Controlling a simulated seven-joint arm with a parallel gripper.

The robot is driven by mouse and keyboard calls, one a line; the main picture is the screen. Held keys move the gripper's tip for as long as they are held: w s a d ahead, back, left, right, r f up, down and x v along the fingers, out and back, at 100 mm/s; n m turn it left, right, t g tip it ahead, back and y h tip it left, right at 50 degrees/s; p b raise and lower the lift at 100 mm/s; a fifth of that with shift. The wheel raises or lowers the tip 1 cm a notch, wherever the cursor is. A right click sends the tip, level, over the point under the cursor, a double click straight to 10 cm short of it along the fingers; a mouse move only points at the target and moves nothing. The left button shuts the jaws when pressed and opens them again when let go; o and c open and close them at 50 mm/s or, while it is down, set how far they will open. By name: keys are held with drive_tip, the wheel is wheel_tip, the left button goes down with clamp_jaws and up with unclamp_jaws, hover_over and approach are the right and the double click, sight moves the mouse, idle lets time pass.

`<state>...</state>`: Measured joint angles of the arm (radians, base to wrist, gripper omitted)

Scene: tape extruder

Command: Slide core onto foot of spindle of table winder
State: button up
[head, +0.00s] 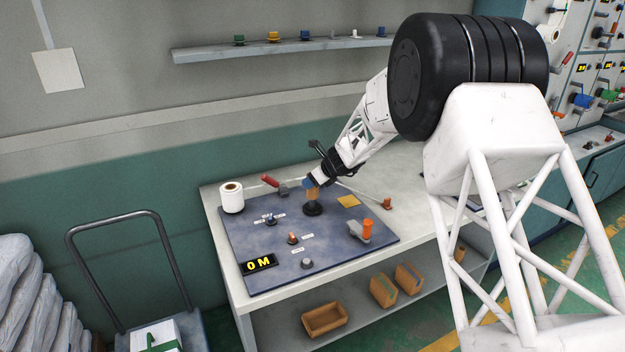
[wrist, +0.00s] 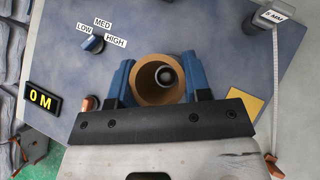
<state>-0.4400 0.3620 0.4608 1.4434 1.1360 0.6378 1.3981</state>
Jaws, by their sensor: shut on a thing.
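The core (head: 313,194) is a short brown cardboard tube, upright in the head view. My gripper (wrist: 161,84) has blue fingers shut on the core, one on each side; in the wrist view I look down into the core's open end (wrist: 142,84). The rounded grey tip of the spindle (wrist: 165,75) shows inside the core, off toward its upper right, so the core is around the spindle. The black round foot (head: 313,209) shows just under the core in the head view. Whether the core touches the foot I cannot tell.
The blue winder panel (head: 258,228) carries a LOW/MED/HIGH knob (wrist: 92,43), a "0 M" display (head: 259,263) and an orange-handled part (head: 361,230). A white roll (head: 232,197) stands at the back left. A yellow square (head: 348,201) lies right of the spindle.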

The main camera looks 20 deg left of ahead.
sight(313, 188)
drive_tip(key=shift+f, duration=1.85)
drive_tip(key=o, duration=1.2)
drive_tip(key=shift+o, duration=0.2)
drive_tip(key=v, duration=0.8)
idle(0.5)
